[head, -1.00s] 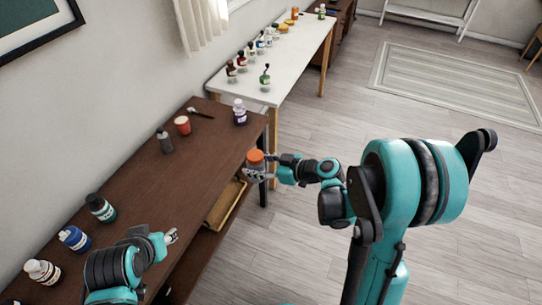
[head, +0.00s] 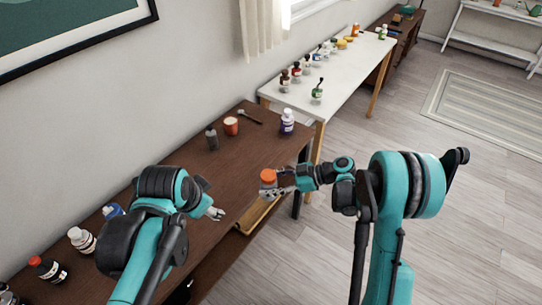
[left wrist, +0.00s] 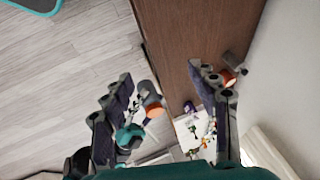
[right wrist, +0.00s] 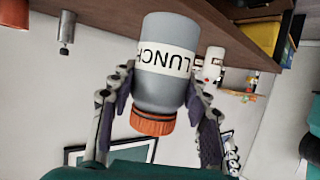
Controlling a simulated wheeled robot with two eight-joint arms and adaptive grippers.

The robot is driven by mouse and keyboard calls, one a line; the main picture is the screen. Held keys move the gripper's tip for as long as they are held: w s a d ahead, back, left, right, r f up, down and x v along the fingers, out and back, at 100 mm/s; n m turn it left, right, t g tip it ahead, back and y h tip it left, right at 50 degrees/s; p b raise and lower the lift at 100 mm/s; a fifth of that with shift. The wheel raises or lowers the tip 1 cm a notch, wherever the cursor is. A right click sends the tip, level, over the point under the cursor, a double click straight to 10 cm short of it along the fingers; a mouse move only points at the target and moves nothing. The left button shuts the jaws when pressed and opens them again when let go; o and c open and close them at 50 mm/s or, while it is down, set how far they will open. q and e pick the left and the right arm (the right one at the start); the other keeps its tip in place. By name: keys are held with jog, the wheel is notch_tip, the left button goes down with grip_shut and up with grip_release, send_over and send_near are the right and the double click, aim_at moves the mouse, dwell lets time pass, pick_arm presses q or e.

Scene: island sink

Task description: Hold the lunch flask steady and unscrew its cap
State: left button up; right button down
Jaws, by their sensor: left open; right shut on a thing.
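The lunch flask is grey with a pale label reading LUNCH (right wrist: 163,62) and an orange cap (right wrist: 152,122). In the head view its orange cap (head: 268,175) shows near the brown table's front edge. My right gripper (head: 277,190) is shut around the flask's body, with the cap clear of the fingers. My left gripper (head: 216,213) is open and empty, to the left of the flask and apart from it. In the left wrist view the flask's cap (left wrist: 153,112) shows beyond the open fingers.
The brown table (head: 185,165) carries a red cup (head: 231,126), a dark grey bottle (head: 212,138), a purple-labelled bottle (head: 287,121) and several bottles at the left. A white table (head: 340,70) with several bottles stands behind. The brown table's middle is mostly clear.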

pick_arm(q)
jog(key=w+d+r+m+g, duration=0.3)
jog(key=w+d+m, duration=0.55)
jog(key=m, duration=0.45)
jog(key=m+g, duration=0.2)
jog(key=m, duration=1.1)
send_near(271, 175)
jog(key=shift+w+a, duration=0.1)
jog(key=shift+a, duration=0.1)
jog(key=shift+w+d+f, duration=0.1)
jog(key=shift+d+f, duration=0.05)
jog(key=shift+d, duration=0.1)
jog(key=shift+f, duration=0.25)
notch_tip(271, 175, down, 7)
jog(key=shift+f, duration=0.2)
